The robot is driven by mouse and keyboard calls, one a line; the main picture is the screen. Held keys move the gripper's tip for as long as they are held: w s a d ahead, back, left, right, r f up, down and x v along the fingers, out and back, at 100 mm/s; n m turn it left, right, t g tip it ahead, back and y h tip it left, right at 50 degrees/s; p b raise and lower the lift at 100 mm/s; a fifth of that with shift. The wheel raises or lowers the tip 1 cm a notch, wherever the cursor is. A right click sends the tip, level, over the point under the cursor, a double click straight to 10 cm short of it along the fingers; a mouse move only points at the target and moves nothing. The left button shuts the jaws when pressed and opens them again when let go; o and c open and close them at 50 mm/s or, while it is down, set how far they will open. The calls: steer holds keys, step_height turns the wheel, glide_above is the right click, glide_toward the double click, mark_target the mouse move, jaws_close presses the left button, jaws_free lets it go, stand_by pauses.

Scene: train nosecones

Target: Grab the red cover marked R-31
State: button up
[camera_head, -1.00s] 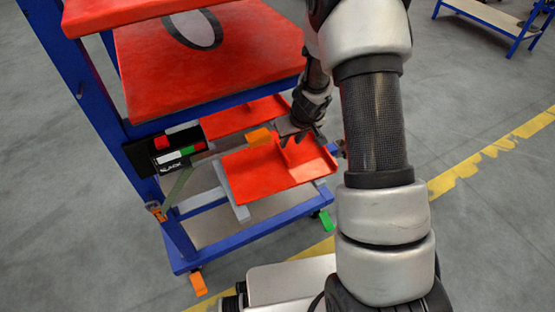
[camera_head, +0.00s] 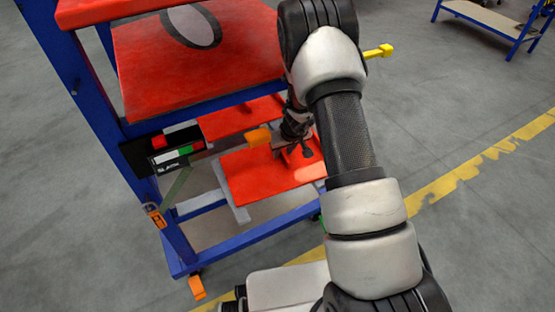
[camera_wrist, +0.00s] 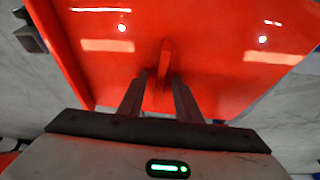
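A red cover (camera_head: 258,176) lies on the lower level of the blue rack in the head view. A thin upright red rib stands up from it near its right end. My gripper (camera_head: 294,152) is over that right end and hides part of it. In the wrist view the red cover (camera_wrist: 215,50) fills most of the picture. My gripper (camera_wrist: 159,84) is open, with one finger on each side of the red rib (camera_wrist: 164,66) and gaps beside it. No R-31 marking can be read.
A second red cover (camera_head: 238,117) lies behind on the same level. A larger red panel (camera_head: 165,75) with an oval opening sits above, close over the arm. An orange piece (camera_head: 259,137) sticks up beside my gripper. The blue rack frame (camera_head: 245,233) runs along the front.

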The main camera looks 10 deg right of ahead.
steer(key=shift+c, duration=0.4)
jaws_close()
steer(key=shift+r, duration=0.1)
stand_by(0.8)
